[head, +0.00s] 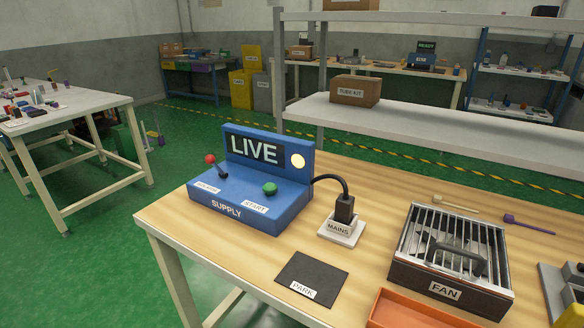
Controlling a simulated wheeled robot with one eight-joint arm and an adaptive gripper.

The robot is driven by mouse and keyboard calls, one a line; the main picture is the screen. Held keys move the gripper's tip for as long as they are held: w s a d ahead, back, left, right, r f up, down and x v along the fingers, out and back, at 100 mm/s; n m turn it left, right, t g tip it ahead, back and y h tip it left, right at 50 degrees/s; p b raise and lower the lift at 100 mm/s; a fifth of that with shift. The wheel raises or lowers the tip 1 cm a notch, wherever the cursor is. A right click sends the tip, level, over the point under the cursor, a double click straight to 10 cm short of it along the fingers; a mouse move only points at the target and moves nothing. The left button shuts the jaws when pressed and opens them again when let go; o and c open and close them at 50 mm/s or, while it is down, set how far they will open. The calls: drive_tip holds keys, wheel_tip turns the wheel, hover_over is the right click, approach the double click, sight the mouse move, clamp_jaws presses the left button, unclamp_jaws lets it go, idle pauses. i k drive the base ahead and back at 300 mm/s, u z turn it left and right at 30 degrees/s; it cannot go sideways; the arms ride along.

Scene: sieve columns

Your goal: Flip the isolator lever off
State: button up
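The isolator lever (216,166) is a dark stick with a red ball knob, on the left of the blue SUPPLY box (250,195). It leans back to the left, with a white label in front of it that is too small to read surely. The box's display (254,150) reads LIVE, and a round lamp (298,161) beside it glows pale yellow. A green button (270,188) sits to the right of the lever, above a START label. My gripper is not in view.
A black cable runs from the box to a plug in the white MAINS socket (341,231). A dark PARK mat (312,277), a caged FAN box (450,262) and an orange tray (410,312) stand nearer. Bare wooden table (170,225) shows around the box.

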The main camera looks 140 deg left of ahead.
sight(209, 159)
drive_tip(key=u, duration=0.45)
drive_tip(key=i, duration=0.15)
drive_tip(key=u, duration=4.85)
drive_tip(key=i, duration=0.95)
drive_tip(key=z, duration=0.1)
